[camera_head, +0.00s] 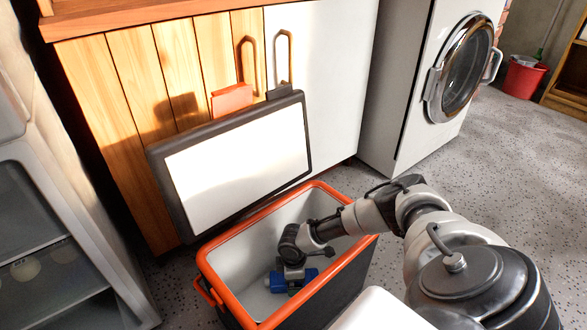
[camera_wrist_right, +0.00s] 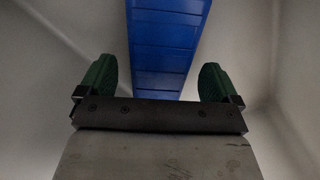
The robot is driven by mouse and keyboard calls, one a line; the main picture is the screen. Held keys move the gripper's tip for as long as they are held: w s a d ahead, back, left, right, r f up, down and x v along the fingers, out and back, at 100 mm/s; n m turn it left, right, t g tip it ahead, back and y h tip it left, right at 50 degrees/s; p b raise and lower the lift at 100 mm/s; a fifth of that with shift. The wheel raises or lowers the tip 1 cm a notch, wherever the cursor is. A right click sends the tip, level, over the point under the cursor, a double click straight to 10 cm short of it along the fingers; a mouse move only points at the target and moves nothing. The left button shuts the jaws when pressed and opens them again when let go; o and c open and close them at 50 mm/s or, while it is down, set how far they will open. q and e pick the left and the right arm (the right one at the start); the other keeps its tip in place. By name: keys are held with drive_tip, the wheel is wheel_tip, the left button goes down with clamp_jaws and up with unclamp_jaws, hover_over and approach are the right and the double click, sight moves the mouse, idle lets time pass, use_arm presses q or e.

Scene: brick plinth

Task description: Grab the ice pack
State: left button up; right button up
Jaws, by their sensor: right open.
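The blue ice pack (camera_head: 277,283) lies inside the cooler (camera_head: 213,270), an open box with an orange rim and pale inner walls. My right gripper (camera_head: 293,283) reaches down into the cooler and hides part of the ice pack in the head view. In the right wrist view, the ice pack (camera_wrist_right: 165,45) is a long ribbed blue block between the lines of the two green fingers of the right gripper (camera_wrist_right: 159,82). The fingers are apart, with a gap on each side of the pack. My left gripper is not in view.
The cooler's lid (camera_head: 240,160) stands open against the wooden cabinet (camera_head: 120,90). A washing machine (camera_head: 415,110) stands at the back right, and an open fridge (camera_head: 60,240) at the left. A red bucket (camera_head: 523,78) is far right. Speckled floor is clear on the right.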

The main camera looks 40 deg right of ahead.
drive_tip(key=shift+f, duration=0.65)
drive_tip(key=shift+c, duration=0.2)
drive_tip(key=c, duration=1.2)
drive_tip(key=shift+r, duration=0.15)
